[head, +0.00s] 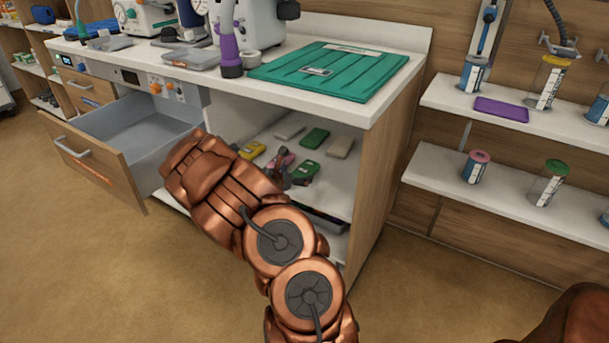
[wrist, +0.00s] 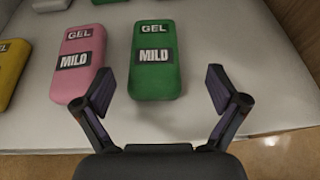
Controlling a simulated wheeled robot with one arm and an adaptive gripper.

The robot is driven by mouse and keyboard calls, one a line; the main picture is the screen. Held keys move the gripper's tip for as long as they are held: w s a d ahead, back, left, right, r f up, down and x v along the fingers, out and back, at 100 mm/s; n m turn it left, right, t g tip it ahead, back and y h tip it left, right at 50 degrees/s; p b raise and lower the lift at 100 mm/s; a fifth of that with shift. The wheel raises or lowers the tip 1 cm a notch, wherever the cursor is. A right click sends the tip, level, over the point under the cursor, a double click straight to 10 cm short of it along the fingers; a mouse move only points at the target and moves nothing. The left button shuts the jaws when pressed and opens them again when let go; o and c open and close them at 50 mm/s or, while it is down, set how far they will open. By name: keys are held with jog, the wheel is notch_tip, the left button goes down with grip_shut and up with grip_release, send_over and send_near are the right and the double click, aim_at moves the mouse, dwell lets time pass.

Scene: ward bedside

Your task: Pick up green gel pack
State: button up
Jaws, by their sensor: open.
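A green gel pack (wrist: 156,62), labelled GEL MILD, lies flat on the white shelf in the wrist view. In the head view it is the nearer green pack (head: 307,169), partly behind my gripper (head: 286,178). My gripper also shows in the wrist view (wrist: 160,86); it is open and empty. Its two fingers are spread just short of the pack's near end, one to each side. A second green pack (head: 314,138) lies farther back on the same shelf.
A pink pack (wrist: 84,62) lies close on the left of the green one, with a yellow pack (wrist: 12,66) beyond it. Pale packs (head: 340,148) lie behind. The countertop (head: 385,100) overhangs the shelf, and an open drawer (head: 150,130) juts out at left.

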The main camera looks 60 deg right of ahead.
aim_at(304, 169)
jog(key=shift+w+b+x, duration=0.2)
jog(key=shift+x, duration=1.35)
jog(key=shift+w+b+x, duration=0.2)
jog(key=shift+x, duration=1.4)
jog(key=shift+r, duration=0.15)
jog(key=c, duration=1.3)
jog(key=shift+c, duration=0.5)
jog(key=shift+r, duration=0.1)
